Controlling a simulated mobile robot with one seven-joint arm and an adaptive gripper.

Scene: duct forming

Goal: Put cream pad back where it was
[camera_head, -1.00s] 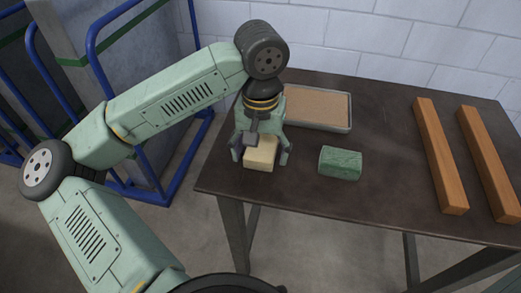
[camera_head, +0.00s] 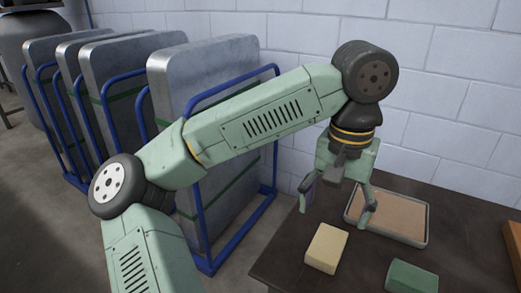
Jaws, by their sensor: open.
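The cream pad (camera_head: 326,248) is a pale block lying on the dark table (camera_head: 285,262) near its left edge. My gripper (camera_head: 338,205) is open and empty. It hangs above and behind the pad in the picture, with its fingers apart and clear of it. Beside it at the right is a shallow metal tray (camera_head: 424,240) with a tan, flat inside; my right finger overlaps the tray's left part in the view.
A green block (camera_head: 411,278) sits right of the pad, cut by the bottom edge. A wooden beam (camera_head: 513,243) shows at the right edge. Large grey panels (camera_head: 205,75) stand in blue racks (camera_head: 206,240) left of the table. A white block wall is behind.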

